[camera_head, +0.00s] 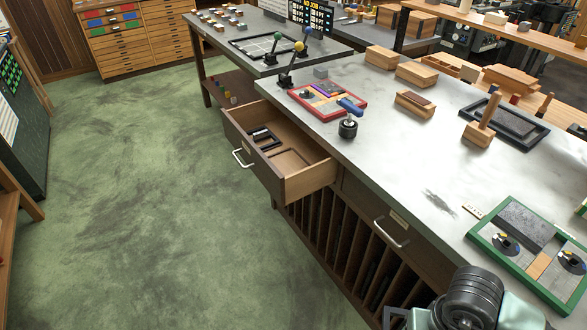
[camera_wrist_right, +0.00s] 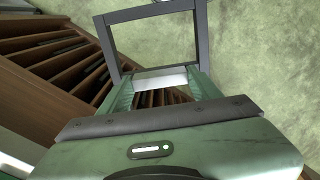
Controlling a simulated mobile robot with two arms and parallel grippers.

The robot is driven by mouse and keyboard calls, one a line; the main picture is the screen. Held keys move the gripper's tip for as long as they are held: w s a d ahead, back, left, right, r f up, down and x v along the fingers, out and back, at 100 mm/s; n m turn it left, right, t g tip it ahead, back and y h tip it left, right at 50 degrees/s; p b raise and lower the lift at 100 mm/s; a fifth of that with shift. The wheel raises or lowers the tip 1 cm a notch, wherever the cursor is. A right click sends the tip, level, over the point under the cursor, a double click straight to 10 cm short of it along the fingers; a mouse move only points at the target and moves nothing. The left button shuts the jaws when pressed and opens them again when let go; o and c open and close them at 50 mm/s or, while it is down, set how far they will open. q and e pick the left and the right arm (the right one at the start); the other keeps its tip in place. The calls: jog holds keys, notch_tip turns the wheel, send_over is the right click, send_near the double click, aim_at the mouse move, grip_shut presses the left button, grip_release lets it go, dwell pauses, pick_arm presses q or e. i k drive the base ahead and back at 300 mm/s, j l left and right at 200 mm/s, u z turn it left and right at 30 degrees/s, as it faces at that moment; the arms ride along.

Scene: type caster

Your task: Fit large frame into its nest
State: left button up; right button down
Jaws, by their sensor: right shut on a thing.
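The large frame (camera_wrist_right: 149,12) is a dark grey, open rectangle in the right wrist view. My right gripper (camera_wrist_right: 160,80) is shut on its near side, and the rest of the frame sticks out beyond the fingers over the green floor. I cannot tell for sure which place is the nest. My left gripper is not in view.
The grey bench top (camera_head: 405,150) carries a red-rimmed tray (camera_head: 349,111), wooden blocks (camera_head: 415,104), a dark frame-like tray (camera_head: 515,124) and a green-rimmed tray (camera_head: 480,237). Upright slots stand under the drawer. The green floor (camera_head: 150,190) left of the bench is clear.

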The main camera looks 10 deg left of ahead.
aim_at(289, 168)
jog(key=z, duration=1.1)
jog(key=j+z, duration=0.85)
jog(key=k+j+z, duration=0.15)
jog(key=z, duration=0.3)
jog(key=k+j+z, duration=0.2)
jog(key=z, duration=0.2)
jog(key=k+j+z, duration=0.2)
jog(key=j+z, duration=0.25)
jog(key=k+j+z, duration=0.1)
jog(key=z, duration=0.35)
jog(key=k+j+z, duration=0.2)
jog(key=k, duration=0.45)
jog(key=k+j+z, duration=0.2)
jog(key=k, duration=0.5)
jog(key=k+j+u, duration=0.95)
jog(key=j+u, duration=0.25)
